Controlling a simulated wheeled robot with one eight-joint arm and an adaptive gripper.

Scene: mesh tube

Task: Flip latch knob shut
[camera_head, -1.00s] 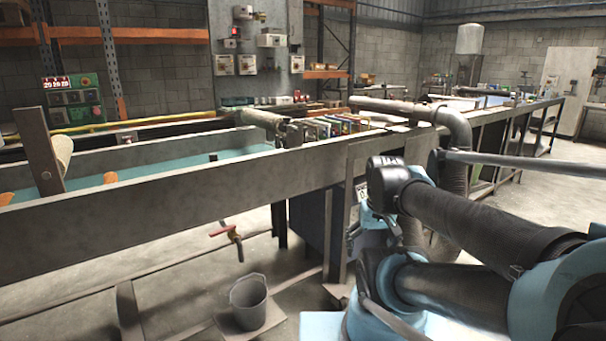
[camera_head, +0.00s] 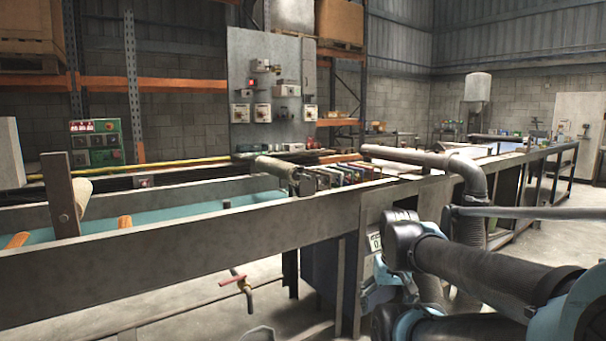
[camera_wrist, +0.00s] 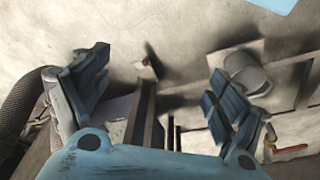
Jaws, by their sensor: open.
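I cannot single out a latch knob for certain. A valve with a red handle (camera_head: 233,280) sits on a pipe below the near side of the long bench; the red handle also shows at the lower right of the wrist view (camera_wrist: 290,151). Small rotary knobs sit on grey boxes (camera_head: 262,112) on the back panel, too small to read. My gripper (camera_wrist: 155,73) is open in the wrist view, its two blue fingers wide apart with nothing held between them, above the floor. In the head view my arm hides most of it.
The long metal bench (camera_head: 150,264) with a teal belt (camera_head: 190,215) crosses the view. A grey bucket (camera_wrist: 247,75) stands on the floor near my right finger. A thick bent pipe (camera_head: 425,160) rises beside my arm. Open floor (camera_head: 560,235) lies at the right.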

